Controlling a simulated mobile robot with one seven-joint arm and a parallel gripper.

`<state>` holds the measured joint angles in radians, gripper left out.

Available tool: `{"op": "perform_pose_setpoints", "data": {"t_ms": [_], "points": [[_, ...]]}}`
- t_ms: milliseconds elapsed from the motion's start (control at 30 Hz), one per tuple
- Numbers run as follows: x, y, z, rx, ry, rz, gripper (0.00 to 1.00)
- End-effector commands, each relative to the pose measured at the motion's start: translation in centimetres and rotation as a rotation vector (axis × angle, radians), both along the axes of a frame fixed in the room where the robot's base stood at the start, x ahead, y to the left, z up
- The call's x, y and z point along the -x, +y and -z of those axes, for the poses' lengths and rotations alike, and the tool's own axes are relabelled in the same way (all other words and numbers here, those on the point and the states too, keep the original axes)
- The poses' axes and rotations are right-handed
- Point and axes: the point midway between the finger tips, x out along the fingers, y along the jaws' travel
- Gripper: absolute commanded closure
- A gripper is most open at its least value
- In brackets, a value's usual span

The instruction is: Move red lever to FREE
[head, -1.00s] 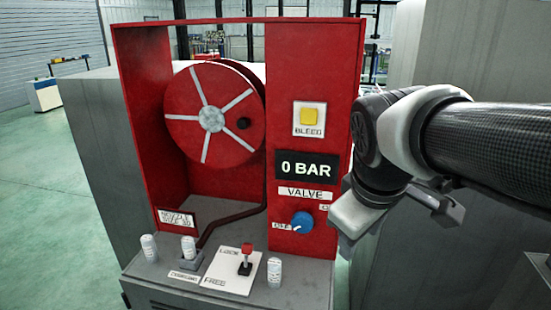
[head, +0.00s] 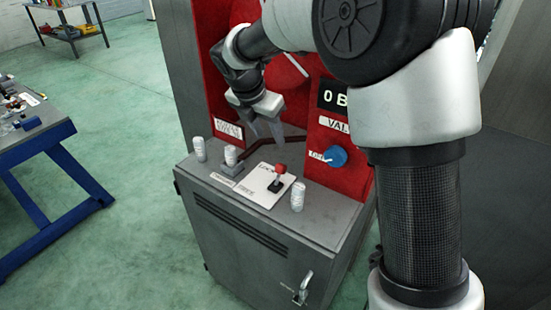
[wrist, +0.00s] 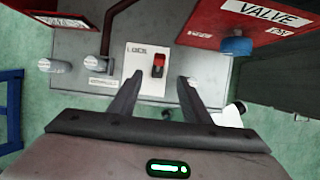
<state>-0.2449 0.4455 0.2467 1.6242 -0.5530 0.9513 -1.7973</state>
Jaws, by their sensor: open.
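The red lever (head: 281,169) stands on a white plate (head: 262,187) on top of the grey cabinet. In the wrist view the red lever (wrist: 158,64) shows beside the LOCK label; the FREE label is not readable there. I cannot tell its exact tilt. My gripper (head: 265,134) is open and empty, pointing down above the cabinet top, up and left of the lever in the head view. In the wrist view my gripper (wrist: 161,79) has its fingers apart, with the lever showing beyond and between the fingertips, apparently not touched.
White cylinders (head: 297,197) stand on the cabinet top (head: 325,222) around the plate. A dark pipe (head: 258,144) runs behind it. The red panel with the blue valve knob (head: 335,156) rises at the right. A blue-legged bench (head: 40,140) stands at the left.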

Motion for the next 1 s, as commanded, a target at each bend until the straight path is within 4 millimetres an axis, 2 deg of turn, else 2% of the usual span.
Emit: {"op": "perform_pose_setpoints", "data": {"t_ms": [133, 267, 700, 1000], "points": [[-0.5, -0.2, 1.3, 0.005, 0.003, -0.008, 0.56], [-1.1, -0.8, 3.4, 0.004, 0.005, -0.005, 0.56], [-4.1, -2.7, 12.2, 0.003, 0.004, -0.004, 0.56], [-5.4, -3.5, 15.6, 0.002, 0.001, -0.005, 0.56]]}}
